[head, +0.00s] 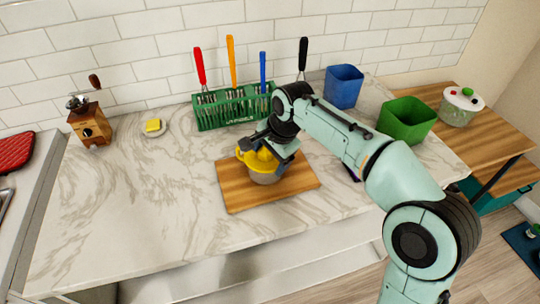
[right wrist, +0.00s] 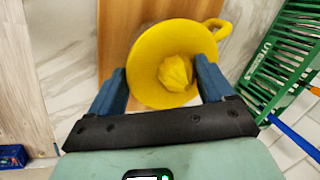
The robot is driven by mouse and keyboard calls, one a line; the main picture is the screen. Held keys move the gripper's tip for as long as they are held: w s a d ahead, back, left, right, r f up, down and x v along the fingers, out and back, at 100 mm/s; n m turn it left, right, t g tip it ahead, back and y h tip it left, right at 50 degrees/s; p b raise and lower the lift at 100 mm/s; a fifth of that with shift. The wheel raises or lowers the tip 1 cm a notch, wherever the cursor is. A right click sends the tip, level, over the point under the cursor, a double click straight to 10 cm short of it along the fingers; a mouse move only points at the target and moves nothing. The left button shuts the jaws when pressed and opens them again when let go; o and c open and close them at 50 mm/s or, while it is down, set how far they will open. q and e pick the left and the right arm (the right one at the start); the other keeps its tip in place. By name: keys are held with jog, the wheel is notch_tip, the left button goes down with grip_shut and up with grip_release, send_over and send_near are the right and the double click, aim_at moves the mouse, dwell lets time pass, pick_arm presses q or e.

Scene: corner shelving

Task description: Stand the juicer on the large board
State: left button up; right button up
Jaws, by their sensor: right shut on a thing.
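The juicer (head: 262,168) has a yellow top with a handle and a pale lower cup. In the head view it is upright at the middle of the large wooden board (head: 237,196), on it or just above it; I cannot tell whether it touches. My right gripper (head: 270,153) is shut on the juicer from behind and above. In the right wrist view the juicer's yellow bowl and ribbed cone (right wrist: 176,72) sit between the two blue fingers (right wrist: 167,90), with the board (right wrist: 122,35) beyond. My left gripper is in neither view.
A green rack (head: 232,110) with utensils stands behind the board. A blue bin (head: 343,86) and a green bin (head: 407,119) are at the right. A coffee grinder (head: 90,124) and a small dish with a yellow block (head: 153,126) are at the left. The counter's front left is clear.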

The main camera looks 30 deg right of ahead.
jog(key=shift+f, duration=0.1)
jog(key=o, duration=1.1)
jog(key=shift+c, duration=0.2)
jog(key=p+v, duration=0.2)
jog(key=v, duration=1)
jog(key=shift+s, duration=0.1)
